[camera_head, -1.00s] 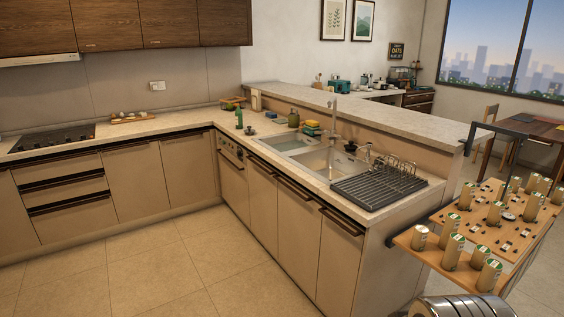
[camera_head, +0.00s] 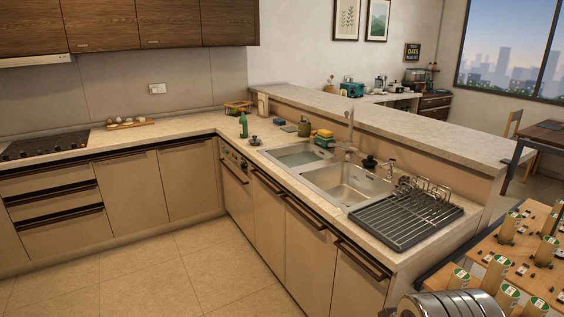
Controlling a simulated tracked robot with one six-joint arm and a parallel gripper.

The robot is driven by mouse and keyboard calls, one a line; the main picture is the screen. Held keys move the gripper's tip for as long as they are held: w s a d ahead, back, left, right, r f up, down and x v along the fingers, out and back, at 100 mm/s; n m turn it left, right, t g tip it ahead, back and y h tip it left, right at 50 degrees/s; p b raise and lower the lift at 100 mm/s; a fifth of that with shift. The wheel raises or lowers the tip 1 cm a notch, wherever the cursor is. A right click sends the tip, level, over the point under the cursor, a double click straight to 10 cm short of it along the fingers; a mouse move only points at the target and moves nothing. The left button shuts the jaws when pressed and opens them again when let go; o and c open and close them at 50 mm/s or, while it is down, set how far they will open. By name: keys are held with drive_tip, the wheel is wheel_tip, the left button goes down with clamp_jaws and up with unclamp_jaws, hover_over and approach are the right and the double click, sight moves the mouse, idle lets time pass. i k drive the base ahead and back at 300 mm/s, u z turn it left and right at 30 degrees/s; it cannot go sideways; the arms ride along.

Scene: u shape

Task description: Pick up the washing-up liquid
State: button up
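A slim green bottle (camera_head: 243,124), which looks like the washing-up liquid, stands upright on the counter near the inner corner, left of the sink. A squatter olive-green bottle with a dark top (camera_head: 304,127) stands behind the sink, beside the sponges; I cannot tell for certain which of the two is the washing-up liquid. My gripper is not in view. A ribbed silver part at the bottom right looks like part of my own arm.
The double sink (camera_head: 345,183) has a tall tap. A dark dish rack (camera_head: 407,218) stands at the counter's near right end. Stacked sponges (camera_head: 324,138) lie behind the sink. A wooden board with several canisters (camera_head: 527,255) is close at right. Floor (camera_head: 170,270) at left is clear.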

sight(243, 126)
drive_tip(key=i, duration=1.1)
